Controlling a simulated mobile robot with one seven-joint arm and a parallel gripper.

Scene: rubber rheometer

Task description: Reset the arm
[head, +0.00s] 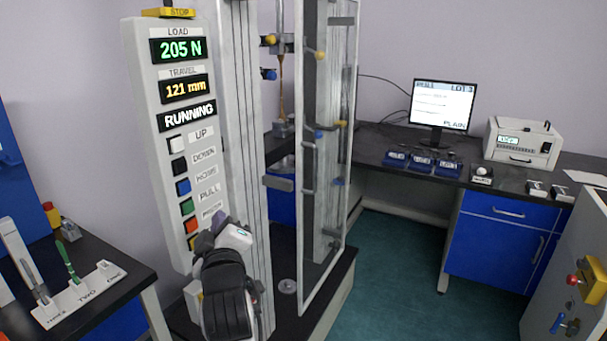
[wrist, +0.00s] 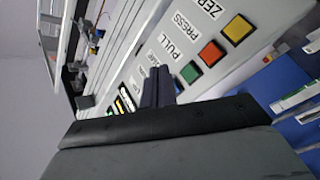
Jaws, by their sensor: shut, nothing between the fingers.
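My gripper (head: 217,224) is shut and empty, in front of the lower part of the machine's control panel (head: 146,130). In the wrist view its dark fingers (wrist: 158,86) are together and point at the panel near the green PULL button (wrist: 190,72). I cannot tell whether the tips touch the panel. Red (wrist: 211,53) and yellow (wrist: 237,28) buttons show beyond the green one. In the head view the panel reads 205 N, 121 mm and RUNNING. My wrist hides part of the panel's lower end.
The testing machine's clear door (head: 325,150) stands right of the panel. A side table (head: 110,295) with a labelled tool rack (head: 80,297) is at lower left. A bench with a monitor (head: 443,104) and a white instrument (head: 521,143) is at back right. The teal floor (head: 390,260) is free.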

